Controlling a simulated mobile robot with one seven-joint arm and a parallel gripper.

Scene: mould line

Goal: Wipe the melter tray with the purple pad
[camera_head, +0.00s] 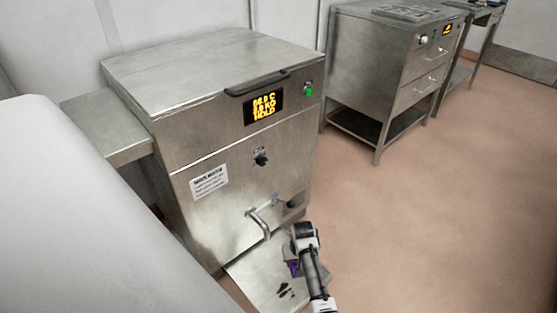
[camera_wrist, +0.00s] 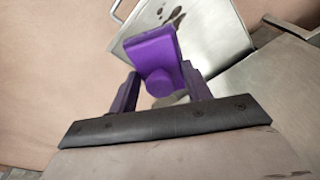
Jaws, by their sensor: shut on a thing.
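The melter tray (camera_head: 262,276) is a flat metal plate low at the front of the steel melter (camera_head: 240,170). Dark brown smears (camera_head: 285,291) lie on its right part. The tray (camera_wrist: 214,30) and smears also show at the top of the wrist view. My gripper (camera_head: 294,262) is above the tray, and in the wrist view its two purple fingers (camera_wrist: 160,92) are shut on the purple pad (camera_wrist: 150,48). The pad is held tilted, and its lower face is hidden. I cannot tell whether it touches the tray.
A curved spout (camera_head: 259,224) sticks out of the melter's front above the tray. The melter has a lit display (camera_head: 263,108) and a lid handle (camera_head: 257,83). A second steel unit (camera_head: 385,70) stands at the back right. The brown floor (camera_head: 430,220) to the right is clear.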

